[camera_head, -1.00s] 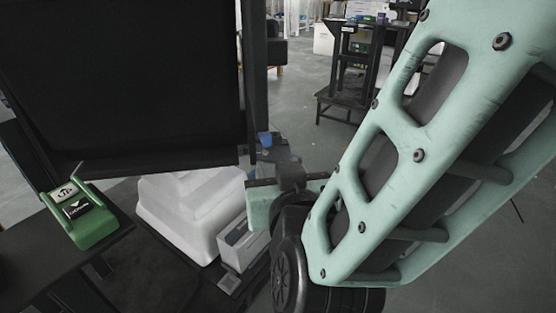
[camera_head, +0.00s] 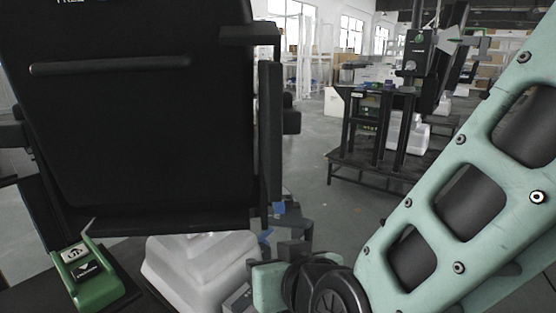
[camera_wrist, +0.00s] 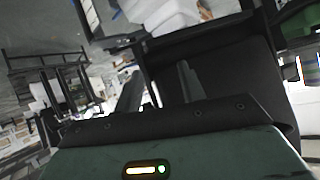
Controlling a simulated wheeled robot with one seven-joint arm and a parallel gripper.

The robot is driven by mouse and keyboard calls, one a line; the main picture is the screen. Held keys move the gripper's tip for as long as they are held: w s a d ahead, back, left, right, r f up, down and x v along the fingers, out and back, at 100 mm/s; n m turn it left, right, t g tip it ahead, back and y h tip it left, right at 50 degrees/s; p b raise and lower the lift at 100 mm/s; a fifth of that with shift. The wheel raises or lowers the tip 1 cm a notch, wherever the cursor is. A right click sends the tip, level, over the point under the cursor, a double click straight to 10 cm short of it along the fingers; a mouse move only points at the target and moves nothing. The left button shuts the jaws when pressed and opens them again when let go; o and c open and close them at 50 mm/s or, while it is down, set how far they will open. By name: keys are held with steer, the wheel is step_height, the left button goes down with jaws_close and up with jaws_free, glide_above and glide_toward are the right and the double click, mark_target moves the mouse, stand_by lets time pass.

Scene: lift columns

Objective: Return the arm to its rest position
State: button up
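My arm (camera_head: 440,200), pale green with dark cutouts, crosses the right side of the head view and bends at a dark round joint (camera_head: 335,290) at the bottom. In the wrist view my gripper (camera_wrist: 158,82) shows two dark fingers standing apart. Nothing shows between them, so it looks open and empty. A large black panel (camera_wrist: 215,65) lies behind the fingers there. I cannot clearly make out the fingers in the head view.
The black panel on a frame (camera_head: 140,120) fills the left of the head view. A green device (camera_head: 92,277) sits at lower left, beside a white moulded block (camera_head: 200,268). A dark stand (camera_head: 372,172) is further back right. Open grey floor (camera_head: 310,180) lies between.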

steer(key=s+d+f+n+g+h, duration=0.3)
steer(key=s+d+n+g+h, duration=0.15)
steer(key=s+d+g, duration=0.8)
step_height(320, 180, up, 22)
steer(key=d+t+p, duration=0.2)
steer(key=p, duration=1.9)
steer(key=shift+s+d, duration=0.15)
steer(key=shift+d, duration=0.05)
